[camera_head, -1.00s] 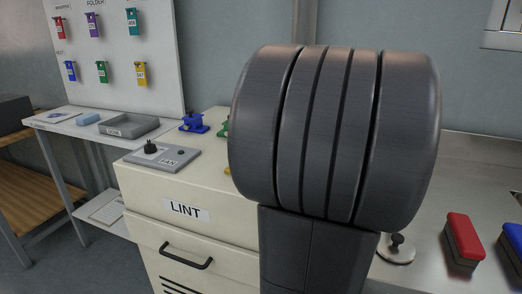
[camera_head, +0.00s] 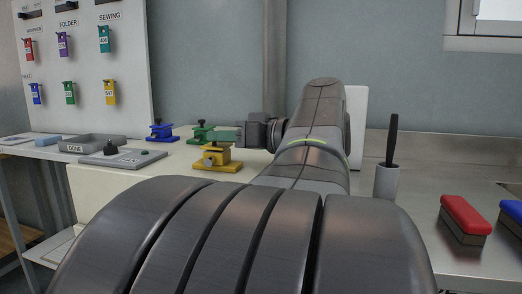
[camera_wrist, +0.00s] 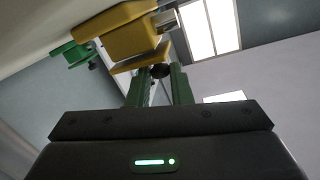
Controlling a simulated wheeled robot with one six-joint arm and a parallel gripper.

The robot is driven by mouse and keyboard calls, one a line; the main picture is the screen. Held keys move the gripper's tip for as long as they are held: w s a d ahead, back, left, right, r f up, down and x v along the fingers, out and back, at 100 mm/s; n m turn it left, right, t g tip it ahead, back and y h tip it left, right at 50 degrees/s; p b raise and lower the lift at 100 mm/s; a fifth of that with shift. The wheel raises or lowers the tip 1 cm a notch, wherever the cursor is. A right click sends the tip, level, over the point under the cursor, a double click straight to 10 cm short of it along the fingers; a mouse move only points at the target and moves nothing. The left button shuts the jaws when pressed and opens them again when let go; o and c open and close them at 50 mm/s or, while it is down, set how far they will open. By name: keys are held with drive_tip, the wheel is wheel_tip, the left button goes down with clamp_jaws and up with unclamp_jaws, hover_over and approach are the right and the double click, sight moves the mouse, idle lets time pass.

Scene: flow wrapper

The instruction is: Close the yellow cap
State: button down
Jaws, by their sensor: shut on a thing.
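The yellow fixture (camera_head: 217,165) stands on the cream cabinet top, with a yellow base, a block and a cap on top. My gripper (camera_head: 216,140) reaches in from the right, with its fingers at the top of the fixture. In the wrist view, where the scene looks upside down, the yellow block (camera_wrist: 132,42) is above the yellow cap plate (camera_wrist: 138,63). My gripper (camera_wrist: 158,78) is shut on the small dark knob (camera_wrist: 159,71) of the yellow cap. I cannot tell whether the cap lies fully flat on the block.
A green fixture (camera_head: 200,134) and a blue fixture (camera_head: 160,132) stand behind and left of the yellow one. A control panel (camera_head: 122,157) and a grey tray (camera_head: 92,146) are further left. A grey holder with a black handle (camera_head: 386,182) and a red-topped block (camera_head: 464,218) are at right.

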drive_tip(key=shift+f+n+b, duration=0.15)
drive_tip(key=shift+n+b, duration=0.25)
drive_tip(key=shift+b, duration=0.05)
drive_tip(key=c, duration=1.6)
unclamp_jaws()
drive_tip(key=p+v, duration=0.3)
drive_tip(key=v, duration=1)
drive_tip(key=shift+s+d+p, duration=0.15)
drive_tip(key=shift+d+p, duration=0.15)
drive_tip(key=shift+d, duration=0.1)
drive_tip(key=shift+a+f, duration=0.1)
drive_tip(key=shift+b+x, duration=1.8)
drive_tip(key=shift+x, duration=4.95)
